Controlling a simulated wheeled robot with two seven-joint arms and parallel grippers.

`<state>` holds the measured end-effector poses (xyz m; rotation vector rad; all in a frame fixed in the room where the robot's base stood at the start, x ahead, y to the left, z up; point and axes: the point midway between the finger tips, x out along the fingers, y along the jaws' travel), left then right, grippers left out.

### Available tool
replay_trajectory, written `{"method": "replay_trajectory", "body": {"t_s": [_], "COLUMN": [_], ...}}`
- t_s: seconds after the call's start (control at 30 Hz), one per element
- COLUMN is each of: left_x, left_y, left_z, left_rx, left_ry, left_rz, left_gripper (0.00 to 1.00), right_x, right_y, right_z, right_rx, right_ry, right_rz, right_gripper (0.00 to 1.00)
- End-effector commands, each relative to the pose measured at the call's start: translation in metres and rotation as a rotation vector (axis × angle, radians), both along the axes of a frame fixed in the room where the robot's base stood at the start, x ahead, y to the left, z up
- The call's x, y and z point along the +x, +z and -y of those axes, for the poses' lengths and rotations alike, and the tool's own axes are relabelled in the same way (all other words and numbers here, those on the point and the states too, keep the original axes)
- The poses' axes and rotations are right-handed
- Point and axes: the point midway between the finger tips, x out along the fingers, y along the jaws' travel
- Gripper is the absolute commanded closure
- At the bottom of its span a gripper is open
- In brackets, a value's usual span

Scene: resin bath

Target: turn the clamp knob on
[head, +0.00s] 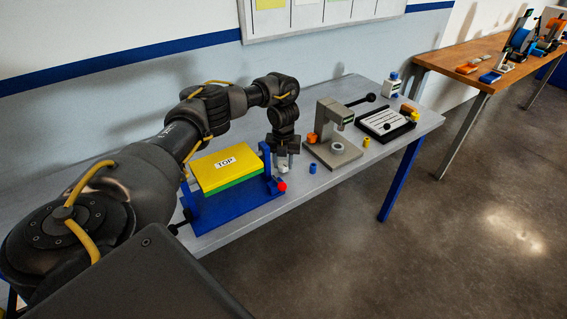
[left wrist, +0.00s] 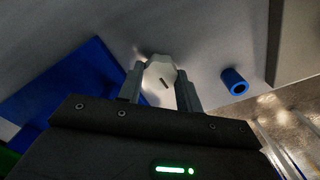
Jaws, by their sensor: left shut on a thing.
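A pale faceted knob (left wrist: 160,72) with a short dark line on its face sits between the fingers of my left gripper (left wrist: 160,88); it looks like the clamp knob. The fingers are shut on its sides. In the head view my left gripper (head: 284,161) points down beside the right end of the blue fixture (head: 235,205), and the knob is mostly hidden there. The fixture holds a yellow and green block (head: 226,170) marked TOP. A red ball (head: 282,187) is at the fixture's front right corner. My right gripper is not in view.
A blue cylinder (head: 312,168), also in the left wrist view (left wrist: 234,82), stands right of the gripper. A grey press (head: 334,152) with an orange knob (head: 312,137) stands beyond it. A dark-edged board (head: 386,124) and a white bottle (head: 392,87) are farther right.

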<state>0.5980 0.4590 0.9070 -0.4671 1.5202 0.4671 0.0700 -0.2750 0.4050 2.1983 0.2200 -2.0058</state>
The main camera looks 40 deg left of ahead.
Motion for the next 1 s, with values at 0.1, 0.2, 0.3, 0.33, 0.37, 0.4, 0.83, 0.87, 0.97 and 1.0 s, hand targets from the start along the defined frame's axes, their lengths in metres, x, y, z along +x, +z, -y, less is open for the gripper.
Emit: {"method": "replay_trajectory", "body": {"t_s": [0.1, 0.2, 0.3, 0.33, 0.37, 0.4, 0.83, 0.87, 0.97, 1.0], "left_x": [-0.0004, -0.0004, -0.0004, -0.0004, -0.0004, -0.0004, -0.0003, -0.0003, -0.0003, -0.0002], "left_y": [-0.0006, -0.0004, -0.0002, -0.0002, -0.0002, -0.0001, 0.0, 0.0, 0.0, 0.0], "left_z": [-0.0004, -0.0004, -0.0004, -0.0004, -0.0004, -0.0004, -0.0003, -0.0003, -0.0002, -0.0001], "left_rx": [0.001, 0.001, 0.001, 0.001, 0.001, 0.001, 0.0, 0.0, 0.001, 0.001], "left_ry": [-0.051, -0.082, -0.102, -0.107, -0.111, -0.114, -0.12, -0.12, -0.119, -0.119], "left_rz": [-0.001, -0.001, -0.001, -0.001, -0.001, -0.001, -0.001, -0.001, -0.001, -0.001], "left_gripper": [0.88, 0.88, 0.88, 0.88, 0.88, 0.88, 0.64, 0.6, 0.47, 0.43], "right_x": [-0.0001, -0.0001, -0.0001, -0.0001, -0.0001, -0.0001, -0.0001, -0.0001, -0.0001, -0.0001], "right_y": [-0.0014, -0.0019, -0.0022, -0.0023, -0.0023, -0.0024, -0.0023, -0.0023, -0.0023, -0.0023], "right_z": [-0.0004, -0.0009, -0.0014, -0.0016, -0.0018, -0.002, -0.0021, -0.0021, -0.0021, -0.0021], "right_rx": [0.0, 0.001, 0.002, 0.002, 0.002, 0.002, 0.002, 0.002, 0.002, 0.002], "right_ry": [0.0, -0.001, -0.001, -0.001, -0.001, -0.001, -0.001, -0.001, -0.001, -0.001], "right_rz": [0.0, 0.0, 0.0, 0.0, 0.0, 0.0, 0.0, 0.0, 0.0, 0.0], "right_gripper": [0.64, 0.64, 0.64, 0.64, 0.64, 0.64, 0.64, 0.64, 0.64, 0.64]}}
